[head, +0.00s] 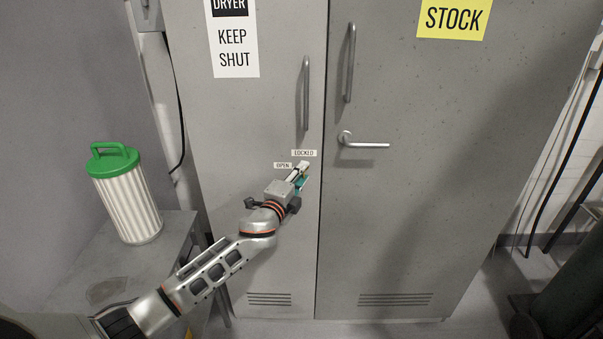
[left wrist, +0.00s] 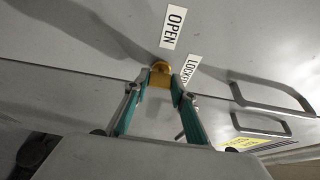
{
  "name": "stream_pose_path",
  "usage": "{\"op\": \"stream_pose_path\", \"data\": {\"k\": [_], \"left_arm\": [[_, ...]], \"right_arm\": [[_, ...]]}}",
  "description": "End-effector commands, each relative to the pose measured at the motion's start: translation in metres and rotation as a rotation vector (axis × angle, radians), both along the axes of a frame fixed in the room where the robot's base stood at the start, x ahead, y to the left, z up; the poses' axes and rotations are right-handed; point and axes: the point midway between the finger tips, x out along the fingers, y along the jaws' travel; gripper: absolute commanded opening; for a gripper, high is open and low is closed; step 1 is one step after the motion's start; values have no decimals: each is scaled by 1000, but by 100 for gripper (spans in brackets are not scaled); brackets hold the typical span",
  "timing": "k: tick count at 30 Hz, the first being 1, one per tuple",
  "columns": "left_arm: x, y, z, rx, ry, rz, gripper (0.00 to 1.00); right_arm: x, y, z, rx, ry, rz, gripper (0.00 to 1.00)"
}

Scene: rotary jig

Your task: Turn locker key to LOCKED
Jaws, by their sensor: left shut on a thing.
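The locker key (left wrist: 160,76) is a brass-yellow piece on the grey locker door (head: 270,215). In the left wrist view it sits between the teal fingers of my left gripper (left wrist: 161,84), which is shut on it. In the head view my left gripper (head: 301,174) reaches the door just below the small labels and hides the key. The OPEN label (head: 283,165) is left of the LOCKED label (head: 304,153); the wrist view also shows the OPEN label (left wrist: 173,27) and the LOCKED label (left wrist: 188,69). I cannot tell the key's exact angle. My right gripper is not in view.
A vertical handle (head: 306,93) is above the labels. The right door has another vertical handle (head: 350,62) and a lever handle (head: 362,142). A green-lidded white ribbed canister (head: 128,200) stands on a grey table (head: 178,230) at left. A dark cylinder (head: 575,285) is at lower right.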

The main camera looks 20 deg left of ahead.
Motion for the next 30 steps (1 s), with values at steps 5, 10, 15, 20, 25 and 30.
{"op": "stream_pose_path", "data": {"k": [5, 10, 15, 20, 25, 30], "left_arm": [[0, 0, -1, 13, 6, 0, 3], [0, 0, -1, 14, 5, 0, 3], [0, 0, -1, 14, 5, 0, 32], [0, 0, -1, 13, 5, 0, 42], [0, 0, 0, 11, 4, 0, 42], [-6, 1, 0, 11, 4, 0, 42]], "right_arm": [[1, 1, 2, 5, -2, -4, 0], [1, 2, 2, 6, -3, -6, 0], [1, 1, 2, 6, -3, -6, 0], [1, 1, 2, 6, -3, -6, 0], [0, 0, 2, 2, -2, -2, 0], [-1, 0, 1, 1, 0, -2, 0]]}}
